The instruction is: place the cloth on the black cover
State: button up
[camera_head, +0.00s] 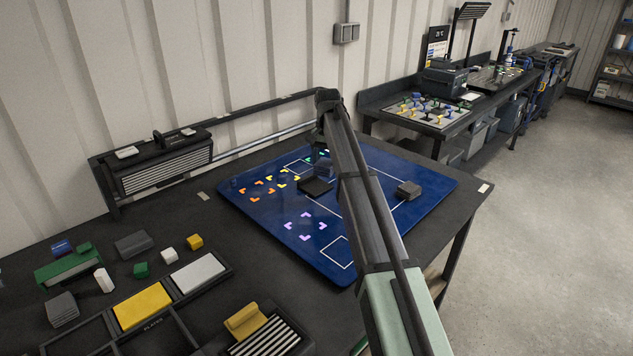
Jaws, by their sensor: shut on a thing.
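My arm reaches over the blue mat (335,262), and my gripper (322,156) is at its far middle part, pointing down. The gripper is small and partly hidden by my own arm. It is shut on a small dark bluish thing (324,169), which may be the cloth; its shape is hard to make out. A flat black piece (315,188), likely the black cover, lies on the mat just below and in front of the held thing in the picture. I cannot tell whether the two touch.
A dark grey block (409,190) sits on the mat's right side. Coloured corner marks and white outlines cover the mat. At the left are loose blocks, a divided tray (107,325) and a yellow piece (245,320) on a striped pad. A rack (165,170) stands behind.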

aim_at(323, 188)
jog(key=shift+w+a+f+m, duration=0.15)
jog(key=shift+w+f+m, duration=0.55)
jog(key=shift+f, duration=0.85)
jog(key=shift+w+a+f+m, duration=0.2)
jog(key=shift+w+f+m, duration=0.45)
jog(key=shift+f, duration=0.9)
jog(key=shift+w+a+f+m, duration=0.15)
jog(key=shift+w+f+m, duration=0.5)
jog(key=shift+f, duration=0.9)
jog(key=shift+s+f, duration=0.1)
jog(key=shift+f, duration=0.05)
jog(key=o, duration=1)
notch_tip(323, 188, up, 12)
jog(key=shift+r, duration=0.2)
